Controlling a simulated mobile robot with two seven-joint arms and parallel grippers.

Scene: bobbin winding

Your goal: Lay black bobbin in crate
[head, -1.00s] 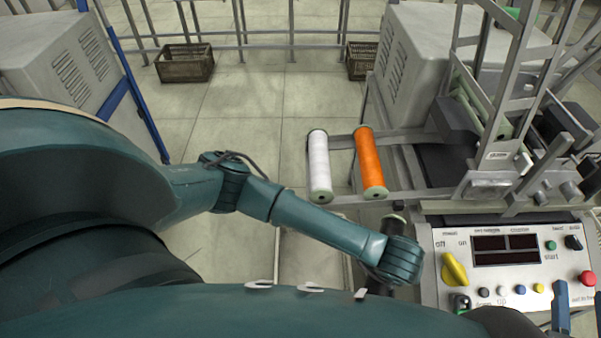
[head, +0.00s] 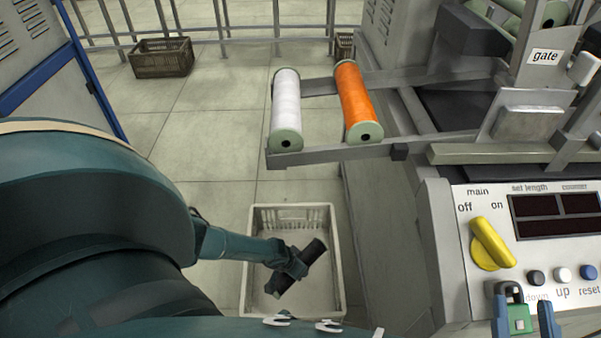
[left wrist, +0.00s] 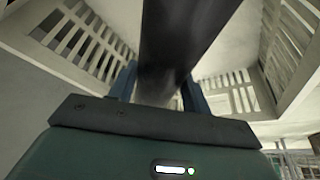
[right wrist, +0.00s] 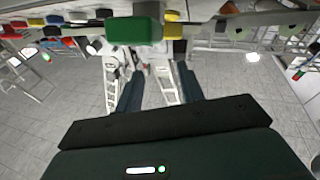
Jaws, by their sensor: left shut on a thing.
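The black bobbin (head: 318,251) is tilted across the pale slatted crate (head: 285,224) on the floor in the head view. My left gripper (head: 295,266) is shut around its middle. The left wrist view shows the dark bobbin (left wrist: 185,35) between the fingers, with slatted crate walls (left wrist: 75,40) on both sides. I cannot tell whether the bobbin touches the crate floor. My right gripper (head: 523,297) is open over the control panel's front; its spread fingers also show in the right wrist view (right wrist: 160,85).
A white bobbin (head: 286,105) and an orange bobbin (head: 354,100) rest on rails above and behind the crate. The machine's control panel (head: 456,225) with a yellow knob (head: 491,244) stands to the right. A brown crate (head: 161,57) sits far back. Floor left of the pale crate is clear.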

